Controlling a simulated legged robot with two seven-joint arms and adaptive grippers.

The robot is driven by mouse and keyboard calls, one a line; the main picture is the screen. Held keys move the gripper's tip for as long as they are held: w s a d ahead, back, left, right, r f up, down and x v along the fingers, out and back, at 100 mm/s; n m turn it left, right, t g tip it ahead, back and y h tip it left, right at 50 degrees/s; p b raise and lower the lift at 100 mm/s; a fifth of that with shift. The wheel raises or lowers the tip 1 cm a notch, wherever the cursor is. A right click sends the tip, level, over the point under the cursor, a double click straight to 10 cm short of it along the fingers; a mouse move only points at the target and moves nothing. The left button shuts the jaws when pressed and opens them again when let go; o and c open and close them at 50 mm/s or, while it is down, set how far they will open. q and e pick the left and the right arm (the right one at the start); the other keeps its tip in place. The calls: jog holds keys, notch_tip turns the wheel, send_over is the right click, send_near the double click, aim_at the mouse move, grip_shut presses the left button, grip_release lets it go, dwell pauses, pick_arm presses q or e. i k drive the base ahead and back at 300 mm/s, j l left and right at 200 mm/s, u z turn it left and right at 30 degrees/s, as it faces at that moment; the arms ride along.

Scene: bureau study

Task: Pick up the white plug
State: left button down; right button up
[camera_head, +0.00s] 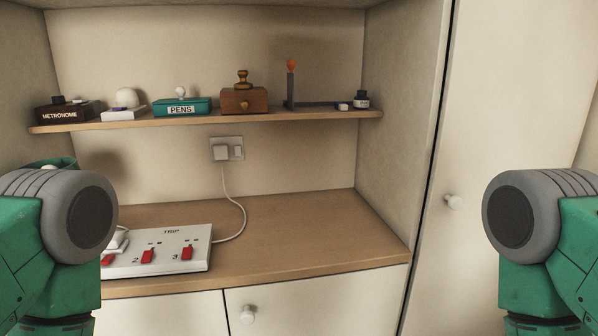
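A white plug (221,152) sits in the wall socket (237,142) below the shelf, with a white cord running down from it to the power strip (200,234). The strip is white, marked TRIP, with red switches, and lies on the wooden desktop. A second white plug-like piece (118,238) sits at the strip's left end, partly hidden by my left arm. Green and grey links of both my arms show at the left and right edges. Neither gripper is in view.
A wooden shelf (210,119) above holds a metronome box (60,113), a teal pens box (181,107), a wooden box (244,101) and an ink bottle (361,99). The desktop (310,235) is clear right of the strip. A tall cabinet door (490,110) stands at right.

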aim_at(117, 245)
jog(key=u, duration=1.1)
